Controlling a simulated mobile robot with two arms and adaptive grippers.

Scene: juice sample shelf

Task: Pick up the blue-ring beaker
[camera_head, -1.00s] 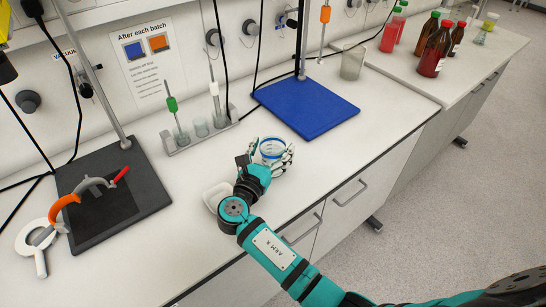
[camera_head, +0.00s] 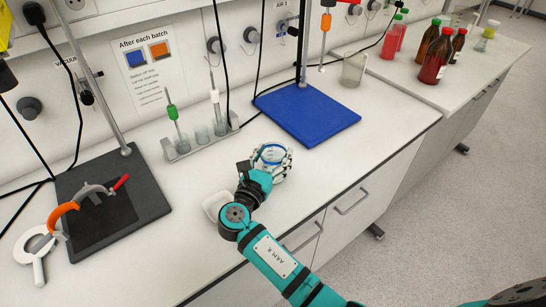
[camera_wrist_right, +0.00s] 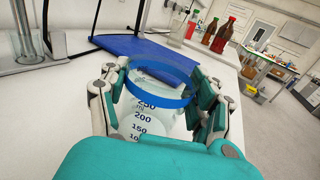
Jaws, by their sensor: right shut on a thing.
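The blue-ring beaker (camera_head: 271,155) is a clear glass beaker with a blue band near its rim and blue volume marks. It is upright at the bench, between the fingers of my right gripper (camera_head: 270,163). In the right wrist view the beaker (camera_wrist_right: 150,105) fills the space between the two fingers of the gripper (camera_wrist_right: 160,100), which are shut on it from both sides. Its lower part is hidden by the gripper. I cannot tell whether its base touches the bench. My left gripper is not in view.
A blue stand base (camera_head: 308,116) lies just behind the beaker. A white dish (camera_head: 217,203) sits left of my right wrist. A rack (camera_head: 200,143) with tubes stands behind left. A plain beaker (camera_head: 353,70) and red bottles (camera_head: 436,58) are at the back right.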

